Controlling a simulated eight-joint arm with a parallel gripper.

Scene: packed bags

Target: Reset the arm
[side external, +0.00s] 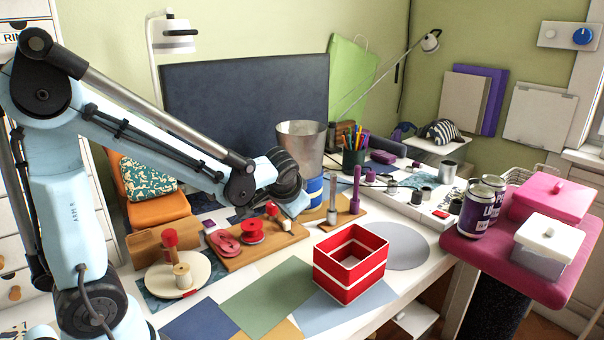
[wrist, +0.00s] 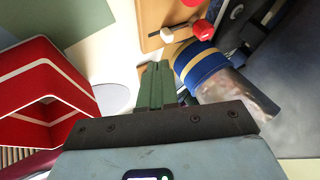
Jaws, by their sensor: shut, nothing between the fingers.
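My gripper (wrist: 157,85) shows in the wrist view with its two green fingers together and nothing between them. In the side view my arm reaches in from the left, and its wrist end hangs over the table beside the metal cylinder; the fingertips are hard to make out there. A red box (side external: 350,262) with a white band stands open on the table, in front of and to the right of my gripper. The red box also fills the left of the wrist view (wrist: 45,75).
A wooden board (side external: 235,262) with red spools lies below my wrist. The metal cylinder (side external: 302,140) and a board with purple pegs (side external: 355,185) stand close by. Purple cans (side external: 483,205) and lidded boxes are on the pink stool (side external: 470,250). Flat coloured sheets (side external: 265,300) cover the front.

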